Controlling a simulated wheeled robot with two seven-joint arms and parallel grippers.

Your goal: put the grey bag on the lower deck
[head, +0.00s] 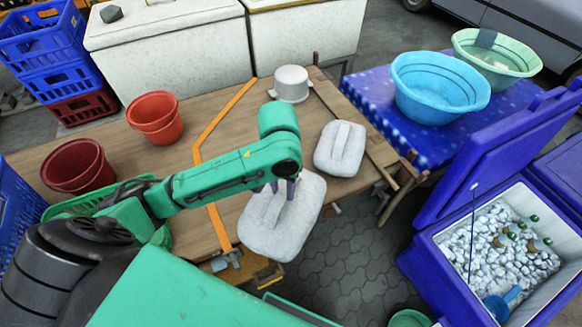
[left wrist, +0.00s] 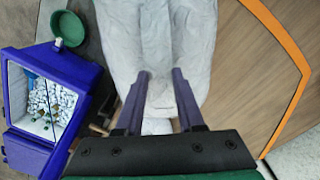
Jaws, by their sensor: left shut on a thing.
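A pale grey bag (head: 262,228) is at the front edge of the wooden table (head: 215,130), partly overhanging it. In the left wrist view the bag (left wrist: 180,30) fills the top middle. My left gripper (head: 284,186) is shut on its raised middle ridge; both fingers (left wrist: 160,78) flank the ridge in the left wrist view. I cannot tell whether the bag touches the tabletop. A second, smaller pale grey bag (head: 340,155) lies on the table behind and to the right. No lower deck shows clearly; the space under the table is mostly hidden. My right gripper is not in view.
Red buckets (head: 153,118) stand at the table's left, and a white pot (head: 291,84) at the back. An orange strip (head: 201,150) crosses the tabletop. A blue cooler of ice (head: 450,262) stands right. Basins (head: 440,88) sit on a blue-covered table. Paving (head: 350,255) lies between.

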